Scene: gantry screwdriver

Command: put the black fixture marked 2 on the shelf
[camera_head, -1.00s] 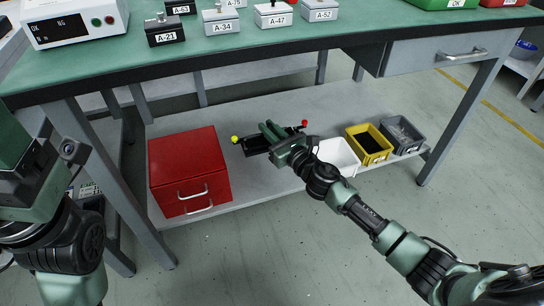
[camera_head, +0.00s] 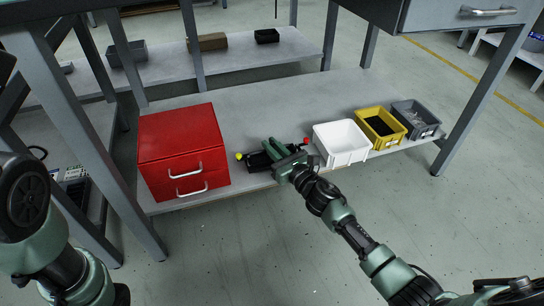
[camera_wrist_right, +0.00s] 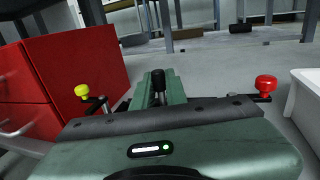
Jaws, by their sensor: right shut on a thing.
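My right gripper (camera_head: 274,150) is shut on the black fixture (camera_head: 258,162), at the front part of the lower shelf (camera_head: 262,116). The fixture is dark, with a yellow knob (camera_wrist_right: 82,91) on its left and a red knob (camera_wrist_right: 265,84) on its right. It is between the red drawer cabinet and the white bin. I cannot tell whether it touches the shelf. Its number mark does not show, and the gripper hides most of it in the right wrist view. My left arm shows at the lower left of the head view, but its gripper does not.
The red drawer cabinet (camera_head: 182,150) stands close on the left. The white bin (camera_head: 341,143), yellow bin (camera_head: 380,129) and grey bin (camera_head: 416,119) stand to the right. The table leg (camera_head: 88,145) is left of the cabinet. The shelf behind the fixture is clear.

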